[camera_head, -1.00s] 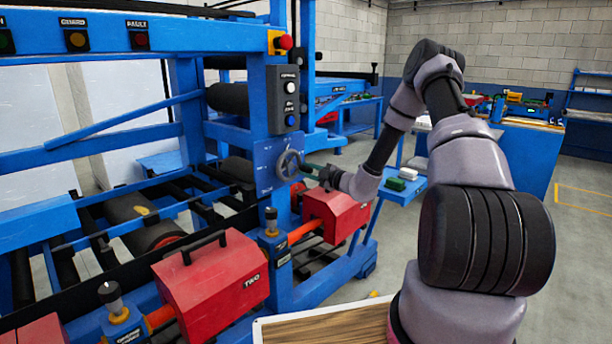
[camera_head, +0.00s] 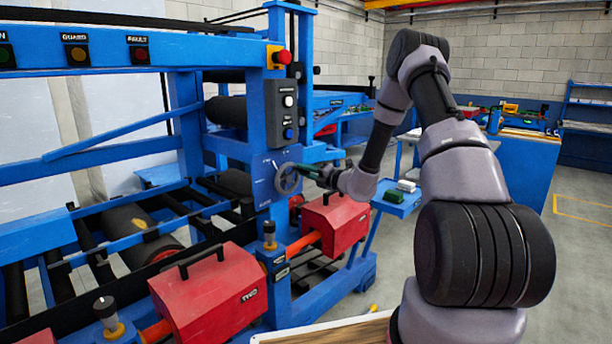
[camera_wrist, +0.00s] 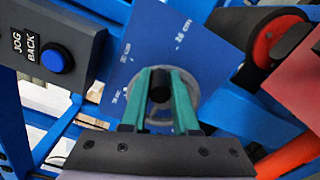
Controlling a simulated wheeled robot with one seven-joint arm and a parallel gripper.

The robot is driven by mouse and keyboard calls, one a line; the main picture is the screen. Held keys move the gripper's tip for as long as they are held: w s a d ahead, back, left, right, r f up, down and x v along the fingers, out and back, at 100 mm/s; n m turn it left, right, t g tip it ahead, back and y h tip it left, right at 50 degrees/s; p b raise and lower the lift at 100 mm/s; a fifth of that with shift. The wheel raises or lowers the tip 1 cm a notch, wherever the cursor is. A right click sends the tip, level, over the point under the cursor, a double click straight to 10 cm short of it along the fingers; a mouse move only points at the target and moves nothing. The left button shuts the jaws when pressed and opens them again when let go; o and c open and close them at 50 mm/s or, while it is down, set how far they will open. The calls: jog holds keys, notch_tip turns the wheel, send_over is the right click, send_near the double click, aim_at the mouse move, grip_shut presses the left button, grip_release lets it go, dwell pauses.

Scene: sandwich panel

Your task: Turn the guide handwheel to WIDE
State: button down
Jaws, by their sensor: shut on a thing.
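The guide handwheel (camera_head: 287,179) is a grey spoked wheel on a blue plate (camera_head: 262,189) on the machine's front post. In the wrist view the handwheel (camera_wrist: 187,84) shows as a grey disc behind my fingers, and the plate (camera_wrist: 150,32) carries white marks with "cm" lettering. My gripper (camera_head: 304,170) reaches the wheel from the right. In the wrist view its green fingers (camera_wrist: 160,88) are shut on a dark round knob (camera_wrist: 160,93) of the wheel.
A black button box (camera_head: 284,107) sits just above the plate; its blue JOG BACK button (camera_wrist: 57,58) is left of my gripper in the wrist view. Red housings (camera_head: 334,222) and (camera_head: 210,292) stand below. A small blue shelf (camera_head: 399,199) is to the right.

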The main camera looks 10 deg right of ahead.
aim_at(289, 165)
jog(key=n, duration=0.2)
jog(key=a+r+n, duration=0.1)
jog(key=n, duration=0.1)
jog(key=s+n, duration=0.1)
jog(key=shift+s+a+r+n, duration=0.1)
jog(key=shift+a+r+n, duration=0.2)
jog(key=shift+r+n, duration=0.1)
jog(key=n, duration=0.2)
jog(key=a+n, duration=0.1)
jog(key=shift+s+r, duration=0.25)
jog(key=shift+s, duration=0.15)
jog(key=shift+s+a+n, duration=0.2)
jog(key=shift+a+n, duration=0.05)
jog(key=shift+n, duration=0.4)
jog(key=shift+s+a+n, duration=0.15)
jog(key=shift+a+n, duration=0.1)
jog(key=shift+n, duration=0.4)
jog(key=c, duration=0.7)
grip_release()
jog(key=shift+s+a, duration=0.1)
